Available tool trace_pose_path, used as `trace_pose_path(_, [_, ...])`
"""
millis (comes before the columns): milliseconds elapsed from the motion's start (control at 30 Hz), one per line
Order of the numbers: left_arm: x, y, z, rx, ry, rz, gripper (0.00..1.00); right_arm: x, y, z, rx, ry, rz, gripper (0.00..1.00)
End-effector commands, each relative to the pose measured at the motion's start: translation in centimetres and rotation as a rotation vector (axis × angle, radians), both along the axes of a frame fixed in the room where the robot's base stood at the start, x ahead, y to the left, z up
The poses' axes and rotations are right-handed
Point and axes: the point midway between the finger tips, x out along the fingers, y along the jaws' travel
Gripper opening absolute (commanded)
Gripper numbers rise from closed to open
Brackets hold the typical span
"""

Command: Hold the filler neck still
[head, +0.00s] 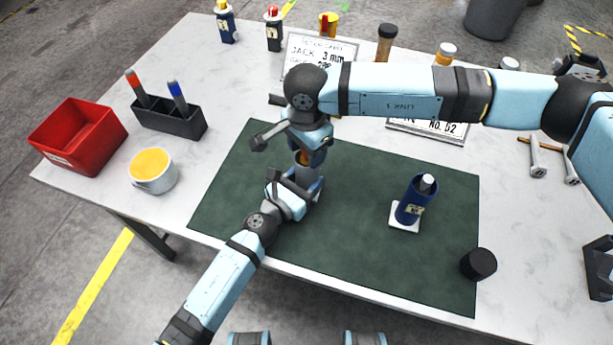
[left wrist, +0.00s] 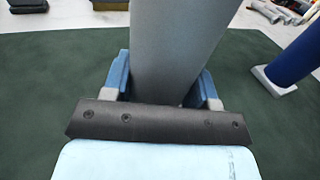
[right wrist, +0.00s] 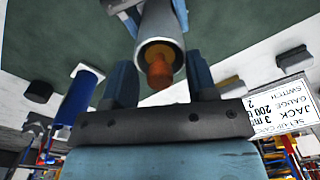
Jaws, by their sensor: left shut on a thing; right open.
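A grey tube, apparently the filler neck (head: 306,174), stands over the green mat, partly hidden by my arms. In the left wrist view the tube (left wrist: 175,45) rises between the blue fingers of my left gripper (left wrist: 165,90), which is shut on it. In the right wrist view the tube's open end (right wrist: 160,30) shows an orange-brown plug (right wrist: 159,70) inside. My right gripper (right wrist: 160,85) is open, with its fingers on either side of this end; whether they touch it I cannot tell. In the head view my right gripper (head: 305,140) is above the left one (head: 300,187).
Cards and bottles line the back. The mat's left is clear.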

Motion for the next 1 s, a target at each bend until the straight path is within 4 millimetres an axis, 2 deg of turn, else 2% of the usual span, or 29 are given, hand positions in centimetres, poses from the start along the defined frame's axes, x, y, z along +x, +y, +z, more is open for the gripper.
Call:
trace_pose_path(500, [0.0,0.0,0.0,0.0,0.0,0.0,0.15,0.1,0.0,9.7,0.001,-0.004,0.0,0.52])
trace_pose_path(700, [0.0,0.0,0.0,0.0,0.0,0.0,0.15,0.0,0.0,11.4,0.001,-0.002,0.0,0.52])
trace_pose_path(1000, [0.0,0.0,0.0,0.0,0.0,0.0,0.15,0.0,0.0,11.6,0.0,-0.001,0.0,0.52])
